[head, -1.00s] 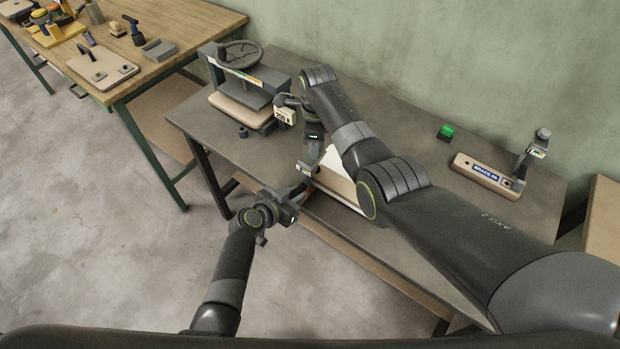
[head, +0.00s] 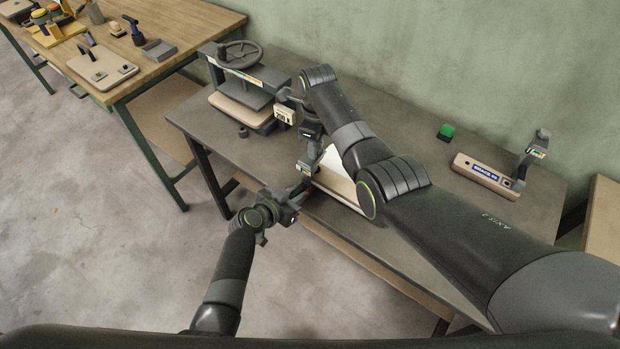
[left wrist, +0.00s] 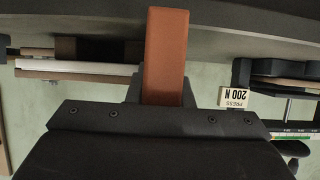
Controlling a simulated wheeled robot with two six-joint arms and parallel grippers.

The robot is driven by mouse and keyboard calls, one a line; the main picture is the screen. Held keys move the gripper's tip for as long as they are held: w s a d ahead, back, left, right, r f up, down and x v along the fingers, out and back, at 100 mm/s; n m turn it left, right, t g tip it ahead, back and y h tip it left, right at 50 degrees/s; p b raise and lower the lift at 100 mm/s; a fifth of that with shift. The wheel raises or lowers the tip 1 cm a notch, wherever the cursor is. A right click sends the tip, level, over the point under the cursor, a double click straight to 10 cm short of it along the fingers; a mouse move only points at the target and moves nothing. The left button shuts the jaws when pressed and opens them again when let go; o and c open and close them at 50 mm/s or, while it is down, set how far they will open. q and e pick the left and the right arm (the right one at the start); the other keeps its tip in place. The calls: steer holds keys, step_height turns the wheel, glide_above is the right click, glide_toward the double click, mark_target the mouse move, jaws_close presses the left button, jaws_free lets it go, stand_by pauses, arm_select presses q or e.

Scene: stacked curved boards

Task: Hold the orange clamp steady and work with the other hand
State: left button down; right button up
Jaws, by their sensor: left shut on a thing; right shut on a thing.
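The clamp (head: 304,168) stands upright at the near edge of the stacked boards (head: 340,186) on the grey bench. In the left wrist view an orange bar (left wrist: 166,55) runs up from between my left gripper's jaws. My left gripper (head: 299,190) is shut on this orange part, low at the bench's front edge. My right gripper (head: 311,135) comes down from above and is shut on the clamp's upper end. The exact grip there is hidden by my wrist.
A press (head: 243,85) with a handwheel and a 200 N tag (head: 285,114) stands close left of my right wrist. A wooden bench (head: 190,30) stands at far left.

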steer(key=shift+m, duration=0.4)
steer(key=shift+m, duration=0.7)
steer(key=o, duration=0.7)
steer(key=shift+r, duration=3)
steer(key=shift+r, duration=3.5)
